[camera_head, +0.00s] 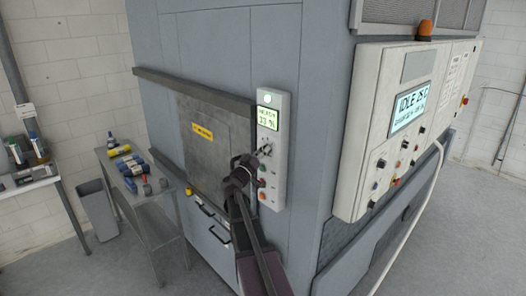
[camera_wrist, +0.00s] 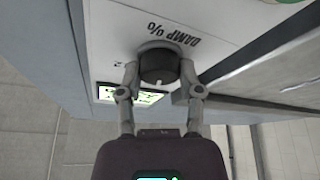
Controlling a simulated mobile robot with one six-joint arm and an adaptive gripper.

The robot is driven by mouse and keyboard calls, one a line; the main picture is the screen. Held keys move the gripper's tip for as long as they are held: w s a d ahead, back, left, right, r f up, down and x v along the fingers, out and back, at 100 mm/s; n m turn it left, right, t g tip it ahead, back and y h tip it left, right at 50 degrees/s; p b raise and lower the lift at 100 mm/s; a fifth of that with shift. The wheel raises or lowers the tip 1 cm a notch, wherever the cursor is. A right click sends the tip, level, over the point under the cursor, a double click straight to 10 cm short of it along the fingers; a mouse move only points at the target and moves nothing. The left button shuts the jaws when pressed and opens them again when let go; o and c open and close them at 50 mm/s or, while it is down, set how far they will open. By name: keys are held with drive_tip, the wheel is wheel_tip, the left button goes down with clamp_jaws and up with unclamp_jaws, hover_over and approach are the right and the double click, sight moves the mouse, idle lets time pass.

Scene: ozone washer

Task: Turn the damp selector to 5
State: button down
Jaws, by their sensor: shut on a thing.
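The damp selector is a round dark knob (camera_wrist: 158,62) with a small pale mark on its rim, under the upside-down label "DAMP %" (camera_wrist: 173,32) in the wrist view. My gripper (camera_wrist: 159,73) has one finger on each side of the knob and is shut on it. A "2" shows on the panel left of the knob; the other scale numbers are hidden or unreadable. In the head view my gripper (camera_head: 250,162) is at the narrow white control panel (camera_head: 271,185) on the washer's front, and I cannot clearly make out the selector there.
A small green display (camera_head: 268,115) sits above on the narrow panel, and shows in the wrist view (camera_wrist: 130,94). A larger control panel (camera_head: 385,75) is on the right side. A metal door (camera_head: 205,145) with a yellow label lies left. A side table (camera_head: 150,205) holds bottles.

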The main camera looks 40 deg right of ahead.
drive_tip(key=shift+r+n+t+y+p, duration=0.1)
drive_tip(key=shift+n+t+y+p, duration=0.4)
drive_tip(key=shift+n, duration=1.05)
drive_tip(key=shift+n+t+y+p, duration=0.25)
drive_tip(key=shift+n+t+y, duration=0.25)
drive_tip(key=shift+n, duration=1.05)
drive_tip(key=shift+c, duration=1.3)
unclamp_jaws()
drive_tip(key=shift+m+h, duration=0.3)
drive_tip(key=shift+m, duration=0.2)
